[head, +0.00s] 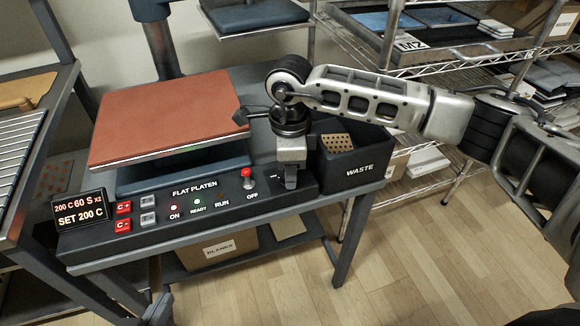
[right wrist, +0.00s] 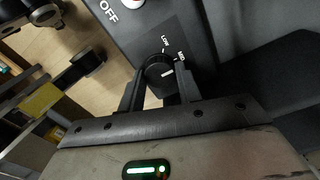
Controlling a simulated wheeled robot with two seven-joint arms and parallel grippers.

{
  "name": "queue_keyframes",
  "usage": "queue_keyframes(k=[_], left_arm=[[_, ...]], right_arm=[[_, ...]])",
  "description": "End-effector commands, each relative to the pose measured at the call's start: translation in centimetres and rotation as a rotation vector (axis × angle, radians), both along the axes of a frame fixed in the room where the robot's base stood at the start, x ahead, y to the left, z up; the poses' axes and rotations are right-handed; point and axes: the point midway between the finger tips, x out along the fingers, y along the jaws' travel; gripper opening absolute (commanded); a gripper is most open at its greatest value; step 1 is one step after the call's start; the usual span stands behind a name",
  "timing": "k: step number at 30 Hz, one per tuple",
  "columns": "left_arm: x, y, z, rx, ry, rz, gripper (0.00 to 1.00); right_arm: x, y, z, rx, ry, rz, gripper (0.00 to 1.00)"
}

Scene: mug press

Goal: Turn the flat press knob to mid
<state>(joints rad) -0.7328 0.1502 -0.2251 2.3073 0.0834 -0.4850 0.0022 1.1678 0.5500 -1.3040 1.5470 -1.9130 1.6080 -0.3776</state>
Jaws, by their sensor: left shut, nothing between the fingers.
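The dark round knob (right wrist: 160,68) is on the front panel of the flat press, beside printed LOW and MID labels, in the right wrist view. Its white pointer mark aims to the right, a little below the MID label. A finger may hide more of the scale. My right gripper (right wrist: 160,84) has one finger on each side of the knob, close against it. In the head view my right gripper (head: 290,185) points down at the right end of the flat press panel (head: 215,205) and hides the knob. My left gripper (head: 158,310) shows partly at the bottom edge, away from the press.
A red toggle (head: 246,173) above OFF stands just left of my right gripper. The WASTE bin (head: 362,170) is close on its right. A display (head: 80,211) reads SET 200 C. The brown platen pad (head: 165,112) lies behind the panel. The floor in front is clear.

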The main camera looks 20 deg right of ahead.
Motion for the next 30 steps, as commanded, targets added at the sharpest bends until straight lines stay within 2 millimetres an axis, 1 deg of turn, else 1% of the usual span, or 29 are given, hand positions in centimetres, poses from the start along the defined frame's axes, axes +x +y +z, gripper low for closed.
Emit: queue_keyframes(k=[1, 2, 10, 14, 17, 20, 27, 30], left_arm=[[0.0, 0.0, 0.1, 0.001, -0.001, 0.0, 0.0], [0.1, 0.0, 0.1, 0.0, -0.002, 0.0, 0.0], [0.2, 0.0, 0.1, 0.0, -0.005, 0.0, 0.0], [0.2, 0.0, 0.2, 0.0, -0.004, 0.0, 0.0], [0.2, 0.0, 0.2, 0.001, -0.002, 0.001, 0.0], [0.1, 0.0, 0.2, 0.001, 0.001, 0.001, 0.0], [0.2, 0.1, 0.4, 0.001, 0.004, 0.002, 0.0], [0.2, 0.1, 0.5, 0.001, 0.003, 0.002, 0.0]], right_arm=[[0.1, 0.0, 0.1, 0.001, -0.001, -0.001, 0.49], [0.0, 0.0, 0.1, 0.001, -0.001, -0.001, 0.54], [0.0, 0.0, 0.1, 0.001, -0.001, -0.001, 0.54], [0.1, 0.0, 0.9, 0.001, -0.002, -0.001, 0.54], [0.1, 0.0, 2.5, 0.002, -0.006, -0.001, 0.54], [0.1, 0.0, 4.8, 0.0, -0.006, -0.001, 0.54], [0.1, 0.0, 10.7, 0.002, -0.006, -0.001, 0.54], [0.1, 0.0, 12.7, 0.002, -0.005, 0.0, 0.54]])
